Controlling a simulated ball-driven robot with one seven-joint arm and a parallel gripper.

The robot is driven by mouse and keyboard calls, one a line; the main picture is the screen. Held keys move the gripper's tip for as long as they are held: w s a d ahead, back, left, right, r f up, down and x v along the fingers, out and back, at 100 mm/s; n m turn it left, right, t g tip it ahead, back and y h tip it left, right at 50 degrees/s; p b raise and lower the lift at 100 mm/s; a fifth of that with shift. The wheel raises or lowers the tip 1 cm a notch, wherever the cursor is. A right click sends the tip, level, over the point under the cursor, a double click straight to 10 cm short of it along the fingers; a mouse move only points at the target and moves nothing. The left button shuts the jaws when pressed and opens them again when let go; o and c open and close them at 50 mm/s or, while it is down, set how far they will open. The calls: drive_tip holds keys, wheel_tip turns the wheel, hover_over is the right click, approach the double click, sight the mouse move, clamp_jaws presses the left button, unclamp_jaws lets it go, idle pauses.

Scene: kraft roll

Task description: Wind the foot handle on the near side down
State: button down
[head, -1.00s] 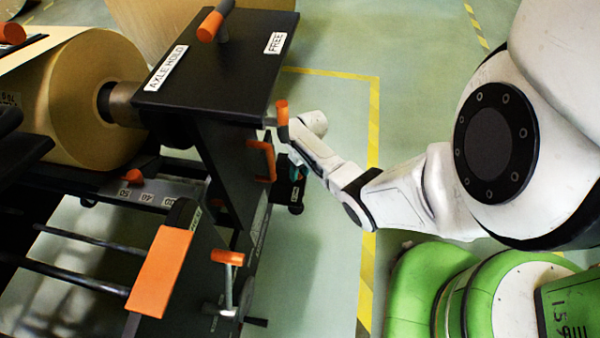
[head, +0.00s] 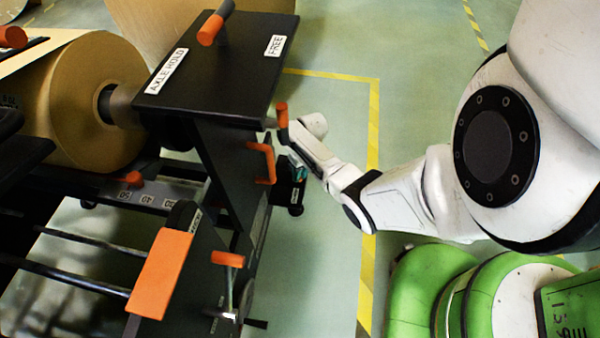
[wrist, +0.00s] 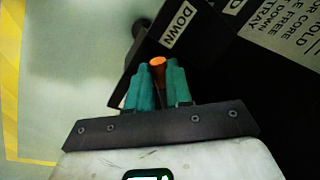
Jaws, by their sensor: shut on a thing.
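The foot handle shows in the wrist view as an orange knob (wrist: 158,62) on a dark stem, beside a white DOWN label (wrist: 180,25). My gripper (wrist: 155,85) has its two teal fingers on either side of the stem, shut on it, with the orange tip standing out between them. In the head view my gripper (head: 300,173) is low at the near side of the black stand, by a small dark bracket (head: 296,196). The handle itself is hidden there behind the fingers and arm.
An orange crank (head: 282,115) and an orange pull handle (head: 264,162) sit on the stand just above my gripper. Another orange-handled crank (head: 228,259) is toward the front. The kraft roll (head: 75,95) is at left.

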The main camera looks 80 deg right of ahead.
drive_tip(key=shift+r, duration=0.1)
drive_tip(key=m, duration=0.1)
drive_tip(key=m+p, duration=0.2)
drive_tip(key=shift+w+a+m, duration=0.25)
drive_tip(key=shift+a+m, duration=0.05)
drive_tip(key=shift+a, duration=0.1)
drive_tip(key=m+p, duration=0.1)
drive_tip(key=m, duration=0.1)
drive_tip(key=w+m+h+p, duration=0.1)
drive_tip(key=m, duration=0.2)
drive_tip(key=shift+a+t, duration=0.2)
drive_tip(key=shift+t, duration=0.2)
drive_tip(key=shift+m, duration=0.3)
drive_tip(key=c, duration=1)
unclamp_jaws()
drive_tip(key=shift+c, duration=0.2)
